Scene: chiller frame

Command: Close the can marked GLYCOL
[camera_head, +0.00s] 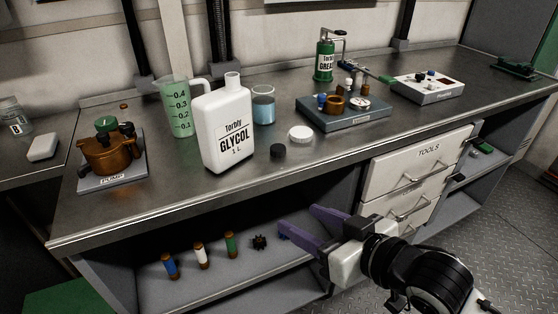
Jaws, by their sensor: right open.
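The white can marked GLYCOL (226,126) stands upright on the bench, left of the middle. Its neck (232,79) at the top is uncapped. A white round cap (301,133) lies on the bench to the right of the can. A smaller black cap (278,151) lies nearer the front edge, between the can and the white cap. My right gripper (298,220) has purple fingers spread apart and empty. It is in front of the bench, over the lower shelf opening, below and right of the can. My left gripper is not in view.
A green measuring jug (178,108) stands close on the can's left, and a beaker of blue liquid (264,106) behind its right. A copper pump (108,153) is far left. A grey-blue tray of parts (343,116) is right. Bench front edge (300,165) lies above my right gripper.

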